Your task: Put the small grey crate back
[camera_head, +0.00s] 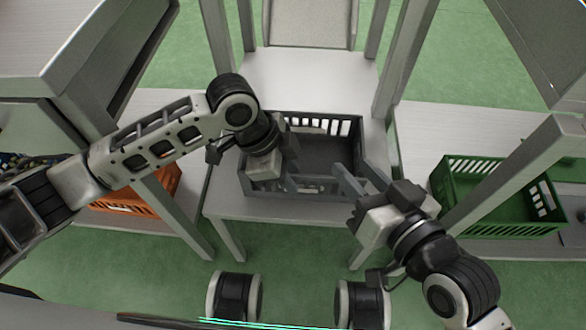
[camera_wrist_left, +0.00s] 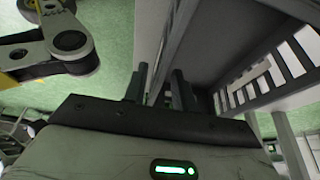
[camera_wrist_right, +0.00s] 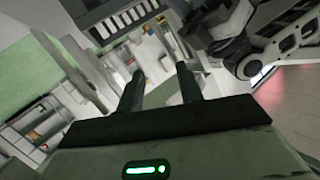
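The small grey crate (camera_head: 353,133) stands upright on a pale stand in the middle of the head view, with slotted walls and an empty-looking dark floor. My left gripper (camera_head: 287,180) is at its near wall, left of the middle. My right gripper (camera_head: 345,178) is near the right part of the near wall. In the right wrist view its fingers (camera_wrist_right: 160,85) are apart with nothing between them, and the crate (camera_wrist_right: 105,20) shows beyond them.
The stand (camera_head: 308,78) has bare top behind the crate and a narrow strip in front. An orange crate (camera_head: 160,195) is low at left, and a green crate (camera_head: 480,205) is at right. Grey posts rise on both sides. Green floor lies open in front.

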